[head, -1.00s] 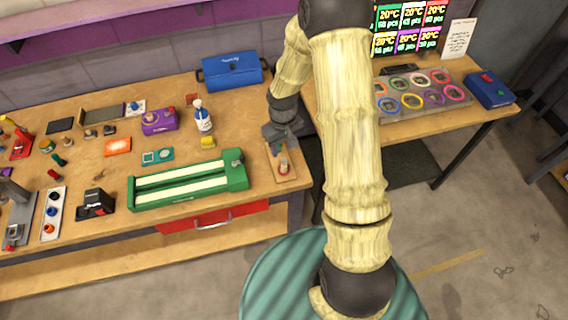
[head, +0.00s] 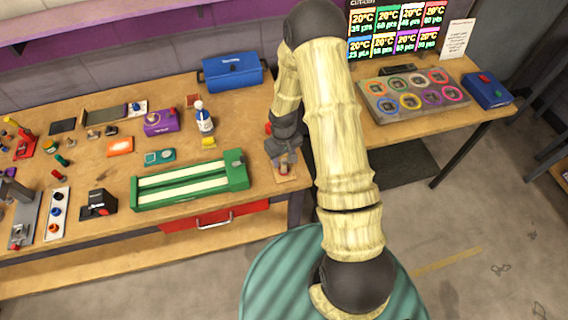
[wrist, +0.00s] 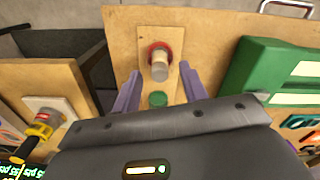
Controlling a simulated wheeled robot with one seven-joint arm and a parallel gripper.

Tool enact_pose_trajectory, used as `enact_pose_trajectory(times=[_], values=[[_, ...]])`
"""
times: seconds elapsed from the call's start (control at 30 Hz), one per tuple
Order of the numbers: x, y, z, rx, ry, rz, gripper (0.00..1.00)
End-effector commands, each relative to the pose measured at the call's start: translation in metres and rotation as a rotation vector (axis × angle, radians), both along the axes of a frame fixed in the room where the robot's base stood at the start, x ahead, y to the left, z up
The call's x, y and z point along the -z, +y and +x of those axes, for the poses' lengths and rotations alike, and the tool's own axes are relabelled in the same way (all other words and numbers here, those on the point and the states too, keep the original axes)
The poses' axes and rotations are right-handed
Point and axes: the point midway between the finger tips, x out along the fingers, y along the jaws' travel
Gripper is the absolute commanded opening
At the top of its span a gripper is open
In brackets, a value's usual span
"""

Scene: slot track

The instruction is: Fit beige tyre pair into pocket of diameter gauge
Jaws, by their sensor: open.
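My gripper (wrist: 160,76) is open, its two purple fingers apart, over a small wooden board (wrist: 140,35). In the head view my gripper (head: 288,163) hangs over that board (head: 284,178) at the right end of the left bench. A short pale beige cylinder (wrist: 158,72) with a red ring (wrist: 154,50) around its base stands on the board. It appears between the fingertips; I cannot tell whether they flank it or are above it. A green disc (wrist: 157,99) lies on the board, closer to my palm. I cannot identify the beige tyre pair or the diameter gauge for sure.
A green box with pale strips (head: 190,184) stands left of the board. A spray bottle (head: 204,117), a yellow block (head: 208,142) and a blue toolbox (head: 232,71) are behind. The right bench holds a grey tray of coloured rings (head: 372,110) and a blue box (head: 487,90).

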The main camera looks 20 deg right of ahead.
Motion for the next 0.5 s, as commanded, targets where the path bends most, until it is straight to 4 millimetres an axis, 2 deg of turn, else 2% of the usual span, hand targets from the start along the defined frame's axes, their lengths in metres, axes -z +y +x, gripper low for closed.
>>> enact_pose_trajectory(times=[0.5], values=[[0.0003, -0.0002, 0.0001, 0.000, -0.001, 0.000, 0.43]])
